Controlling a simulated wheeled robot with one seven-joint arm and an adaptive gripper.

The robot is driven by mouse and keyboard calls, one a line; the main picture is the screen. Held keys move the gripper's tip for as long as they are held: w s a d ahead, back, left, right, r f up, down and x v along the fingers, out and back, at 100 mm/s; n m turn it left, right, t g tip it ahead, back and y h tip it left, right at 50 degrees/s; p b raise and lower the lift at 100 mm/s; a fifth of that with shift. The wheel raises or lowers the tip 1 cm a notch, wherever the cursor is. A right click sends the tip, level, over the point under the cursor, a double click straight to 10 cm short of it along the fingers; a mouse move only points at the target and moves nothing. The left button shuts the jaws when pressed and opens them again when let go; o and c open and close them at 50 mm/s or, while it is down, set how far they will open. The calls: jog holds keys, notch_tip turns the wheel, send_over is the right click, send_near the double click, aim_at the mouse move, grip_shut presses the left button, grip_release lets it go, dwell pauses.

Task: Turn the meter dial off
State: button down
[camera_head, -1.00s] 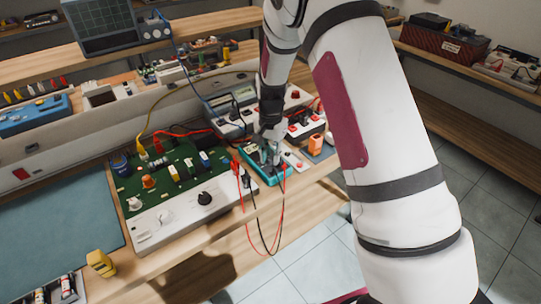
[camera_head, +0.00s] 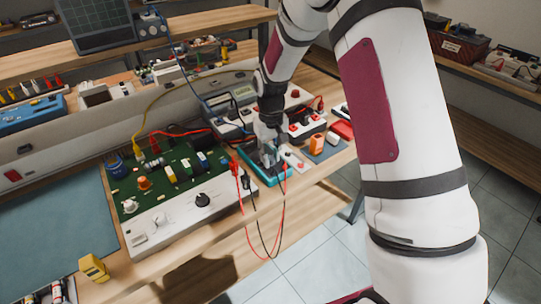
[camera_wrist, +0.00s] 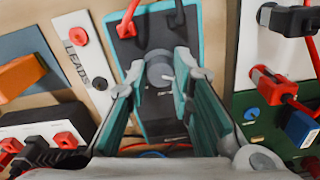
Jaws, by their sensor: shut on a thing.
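The meter (camera_head: 271,180) is a teal-rimmed unit with a dark face, lying near the bench's front edge, right of the green circuit board. In the wrist view its dark face (camera_wrist: 165,108) shows with the round grey dial (camera_wrist: 159,72) in the middle. My gripper (camera_head: 268,160) points down over the meter and hides the dial in the head view. In the wrist view my gripper (camera_wrist: 160,74) has a fingertip on each side of the dial and is shut on it. The dial's pointer setting is too small to read.
Red and black leads (camera_head: 282,215) plug into the meter and hang over the bench edge. An orange block (camera_head: 317,143) and a white "LEADS" panel (camera_wrist: 78,50) lie close beside the meter.

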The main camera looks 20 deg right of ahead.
jog(key=shift+n, duration=2.2)
jog(key=c, duration=1.4)
grip_release()
notch_tip(320, 180, up, 12)
